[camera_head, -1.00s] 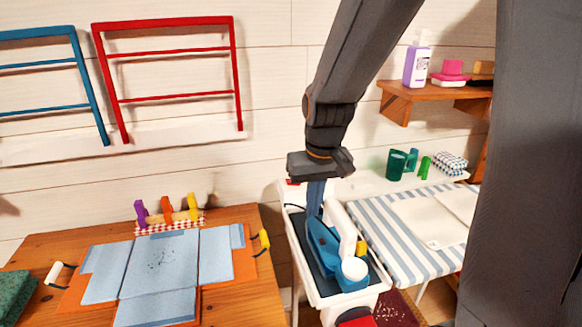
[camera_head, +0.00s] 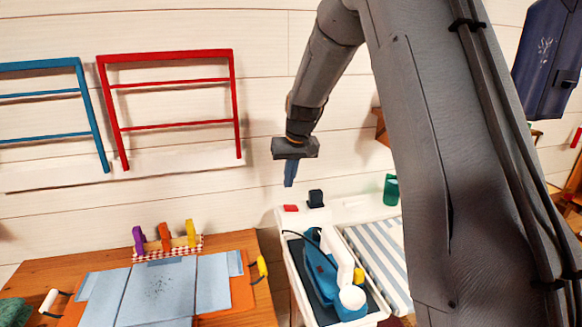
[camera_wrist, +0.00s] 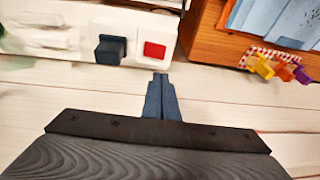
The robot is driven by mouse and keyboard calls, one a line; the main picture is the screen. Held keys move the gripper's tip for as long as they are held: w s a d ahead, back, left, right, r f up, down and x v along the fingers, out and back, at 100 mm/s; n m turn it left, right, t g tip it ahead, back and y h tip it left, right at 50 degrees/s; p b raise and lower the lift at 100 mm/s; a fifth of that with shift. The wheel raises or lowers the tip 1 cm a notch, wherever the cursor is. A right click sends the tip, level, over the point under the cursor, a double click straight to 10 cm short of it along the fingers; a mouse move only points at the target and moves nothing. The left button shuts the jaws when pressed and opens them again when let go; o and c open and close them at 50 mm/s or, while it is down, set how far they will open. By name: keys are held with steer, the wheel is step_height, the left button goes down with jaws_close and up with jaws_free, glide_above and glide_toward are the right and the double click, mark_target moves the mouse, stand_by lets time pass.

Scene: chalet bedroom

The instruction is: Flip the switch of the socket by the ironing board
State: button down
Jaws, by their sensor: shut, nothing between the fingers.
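The socket by the ironing board has a red switch (camera_head: 291,208) and a dark plug (camera_head: 316,198) to its right, both on a white surface at the wall. In the wrist view the red switch (camera_wrist: 154,50) shows beside the dark plug (camera_wrist: 109,50). My gripper (camera_head: 289,184) is shut and empty, its fingers together, just above the red switch in the head view. In the wrist view its fingertips (camera_wrist: 160,77) appear just below the red switch, with a small gap in the picture. The true distance is unclear. The striped ironing board (camera_head: 372,255) is partly hidden by my arm.
A blue iron (camera_head: 319,268) stands on a dark mat in a white tray (camera_head: 302,290) in front of the socket. A wooden table (camera_head: 222,250) with folded cloth and colored pegs is at left. A green cup (camera_head: 391,190) stands at right. Red and blue racks hang on the wall.

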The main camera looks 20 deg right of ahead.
mark_target(285, 206)
steer(key=x, duration=0.2)
steer(key=p+x, duration=0.1)
steer(key=x, duration=0.1)
steer(key=s+p+x, duration=0.1)
steer(key=x, duration=0.1)
steer(key=shift+a+f, duration=0.3)
steer(key=shift+f, duration=0.15)
